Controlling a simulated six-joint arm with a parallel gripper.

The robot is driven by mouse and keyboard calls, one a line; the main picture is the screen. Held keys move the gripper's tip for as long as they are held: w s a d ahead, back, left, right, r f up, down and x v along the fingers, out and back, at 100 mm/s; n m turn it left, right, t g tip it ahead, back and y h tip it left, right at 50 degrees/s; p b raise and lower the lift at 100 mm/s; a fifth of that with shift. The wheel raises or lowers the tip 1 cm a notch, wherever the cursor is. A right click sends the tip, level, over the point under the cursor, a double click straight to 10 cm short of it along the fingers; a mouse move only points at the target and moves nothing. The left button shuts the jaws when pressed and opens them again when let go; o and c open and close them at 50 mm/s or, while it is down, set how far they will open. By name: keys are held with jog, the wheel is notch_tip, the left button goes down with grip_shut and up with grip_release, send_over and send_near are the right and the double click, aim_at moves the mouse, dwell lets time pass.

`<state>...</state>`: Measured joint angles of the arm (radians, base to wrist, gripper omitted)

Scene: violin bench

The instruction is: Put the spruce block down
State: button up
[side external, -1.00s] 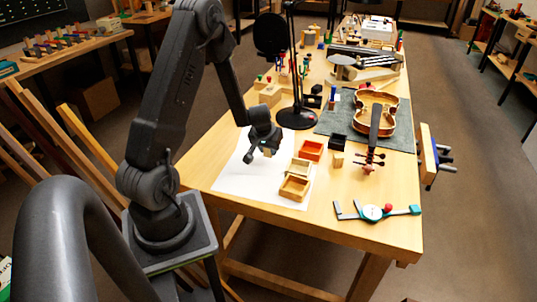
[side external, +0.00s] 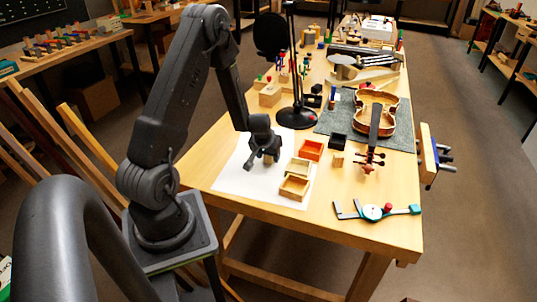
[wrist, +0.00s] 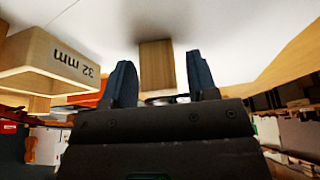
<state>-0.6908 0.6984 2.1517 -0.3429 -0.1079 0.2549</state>
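The spruce block (wrist: 157,66) is a plain pale-brown wooden block. In the wrist view it stands against the white sheet (wrist: 225,25), between and beyond my fingertips. My gripper (wrist: 160,78) has its two dark fingers spread, with a clear gap between the block and the right finger. The left finger appears close to the block's edge. In the side view my gripper (side external: 264,150) is low over the white sheet (side external: 232,177), and the block is small and partly hidden there.
A light wooden box marked "32 mm" (wrist: 50,66) is close on the left in the wrist view. In the side view, light boxes (side external: 294,188), an orange box (side external: 311,150) and a black box (side external: 337,141) stand right of my gripper. A lamp base (side external: 296,118) is behind.

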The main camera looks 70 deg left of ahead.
jog(key=shift+d+r, duration=0.1)
jog(key=shift+r, duration=0.4)
jog(key=w+d+r+m+t+h, duration=0.1)
jog(key=d+r, duration=0.4)
jog(key=r, duration=0.2)
jog(key=w+d+r+m+t+h, duration=0.1)
jog(key=d+r+m+t, duration=0.1)
jog(key=d+r, duration=0.5)
jog(key=s+d+r+m, duration=0.1)
jog(key=s+d+r, duration=0.1)
jog(key=d+r, duration=0.2)
jog(key=s+d+r+m+h, duration=0.1)
jog(key=s+d+r+m, duration=0.1)
jog(key=d+r, duration=0.2)
jog(key=s+d+r+m+h, duration=0.1)
jog(key=s+d+r, duration=0.2)
jog(key=d, duration=0.3)
jog(key=shift+r, duration=0.55)
jog(key=shift+o, duration=0.2)
jog(key=s+d+r+m, duration=0.2)
jog(key=s+d, duration=0.1)
jog(key=s, duration=0.6)
jog(key=shift+s+r+g+y, duration=0.2)
jog(key=shift+r+g+y, duration=0.1)
jog(key=shift+r, duration=0.05)
jog(key=shift+o, duration=0.4)
jog(key=shift+s, duration=0.4)
